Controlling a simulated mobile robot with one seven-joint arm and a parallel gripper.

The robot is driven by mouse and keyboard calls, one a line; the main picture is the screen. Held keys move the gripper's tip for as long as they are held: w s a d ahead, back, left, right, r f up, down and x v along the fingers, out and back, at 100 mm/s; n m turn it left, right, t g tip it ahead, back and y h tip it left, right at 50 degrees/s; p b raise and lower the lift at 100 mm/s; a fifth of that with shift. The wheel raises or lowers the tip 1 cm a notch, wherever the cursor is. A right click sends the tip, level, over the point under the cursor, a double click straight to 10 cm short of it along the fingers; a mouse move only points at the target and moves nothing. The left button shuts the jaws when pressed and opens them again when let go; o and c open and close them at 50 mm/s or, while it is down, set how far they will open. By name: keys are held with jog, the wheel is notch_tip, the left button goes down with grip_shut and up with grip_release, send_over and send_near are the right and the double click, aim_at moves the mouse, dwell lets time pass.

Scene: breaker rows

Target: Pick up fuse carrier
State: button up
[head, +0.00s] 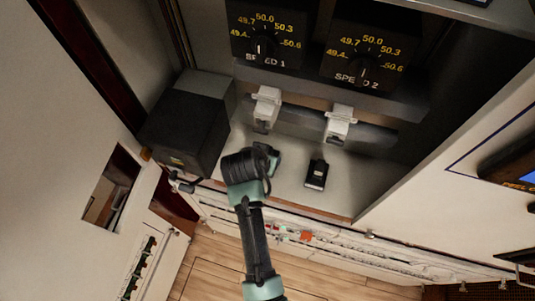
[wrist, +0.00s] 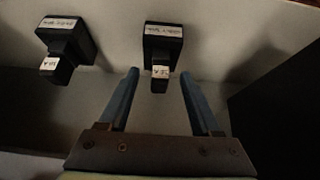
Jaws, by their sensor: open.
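A black fuse carrier (wrist: 162,42) with white labels lies straight ahead of my gripper (wrist: 160,74) in the wrist view. My gripper is open, and its two blue fingers point at the carrier, with the narrow labelled end between or just beyond the fingertips. I cannot tell whether they touch. A second black fuse carrier (wrist: 67,38) lies to the left in the wrist view, and a carrier also shows on the grey shelf in the head view (head: 317,174). In the head view my gripper (head: 268,154) is low over the shelf, and the arm hides what is under it.
Two white fuse holders (head: 266,108) (head: 339,124) stand behind the carriers, below the SPEED 1 (head: 266,35) and SPEED 2 (head: 365,52) dials. A large dark box (head: 187,122) stands close on the left. The shelf (head: 285,185) between the carriers is clear.

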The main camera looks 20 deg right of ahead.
jog(key=shift+x, duration=1.5)
grip_shut()
